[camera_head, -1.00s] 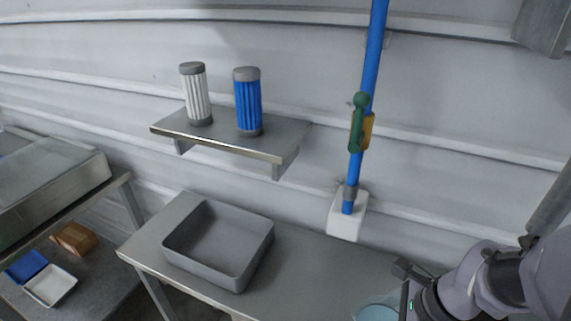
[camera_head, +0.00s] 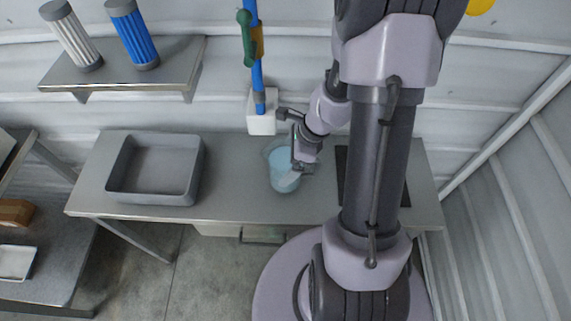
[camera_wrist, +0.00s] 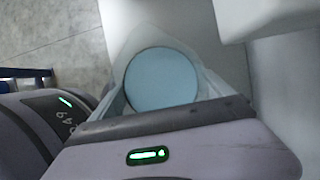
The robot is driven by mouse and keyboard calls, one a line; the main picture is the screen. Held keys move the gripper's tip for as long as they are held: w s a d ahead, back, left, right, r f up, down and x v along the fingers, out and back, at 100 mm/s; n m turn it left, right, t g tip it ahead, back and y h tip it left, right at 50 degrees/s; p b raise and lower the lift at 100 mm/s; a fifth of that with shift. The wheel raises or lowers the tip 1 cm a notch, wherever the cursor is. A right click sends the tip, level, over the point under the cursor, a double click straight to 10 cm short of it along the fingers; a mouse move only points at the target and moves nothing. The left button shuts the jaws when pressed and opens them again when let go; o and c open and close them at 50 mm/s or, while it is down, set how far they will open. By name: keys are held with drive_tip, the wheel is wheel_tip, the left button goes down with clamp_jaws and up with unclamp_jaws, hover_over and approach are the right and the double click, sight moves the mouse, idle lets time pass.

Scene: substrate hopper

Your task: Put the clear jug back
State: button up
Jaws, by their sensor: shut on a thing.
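The clear jug (camera_head: 284,178) is on or just above the grey metal bench in the head view, right of the grey basin; I cannot tell whether its base touches. It looks upright, with pale blue inside. My gripper (camera_head: 300,158) is shut on the jug at its right side. In the wrist view the jug (camera_wrist: 165,78) shows from above as a pale blue disc within a translucent wall. My gripper's body covers the lower part of that view, and the fingertips are hidden there.
A grey basin (camera_head: 112,178) stands on the bench (camera_head: 235,165) at left. A white box (camera_head: 262,122) with a blue pipe (camera_head: 254,60) is behind the jug. A dark flat panel (camera_head: 342,170) lies right, partly behind my arm. A shelf (camera_head: 170,78) holds two filter cartridges.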

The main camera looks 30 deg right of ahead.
drive_tip(key=f, duration=0.1)
drive_tip(key=f+b, duration=0.2)
drive_tip(key=f, duration=0.1)
drive_tip(key=shift+w, duration=0.3)
drive_tip(key=shift+r, duration=0.2)
drive_tip(key=o, duration=1.8)
drive_tip(key=p+v, duration=0.6)
drive_tip(key=v, duration=0.6)
wheel_tip(320, 180, up, 12)
drive_tip(key=n+t+h, duration=0.1)
drive_tip(key=n, duration=0.8)
hover_over(286, 168)
drive_tip(key=s+a, duration=0.5)
drive_tip(key=a, duration=0.2)
drive_tip(key=s+a+r+n+t, duration=0.2)
drive_tip(key=s+a+r+n, duration=0.75)
drive_tip(key=n, duration=0.25)
wheel_tip(286, 168, down, 9)
drive_tip(key=b, duration=1)
drive_tip(key=shift+w+f+m+h, duration=0.15)
drive_tip(key=shift+f+m+h, duration=0.05)
drive_tip(key=shift+m+h, duration=0.1)
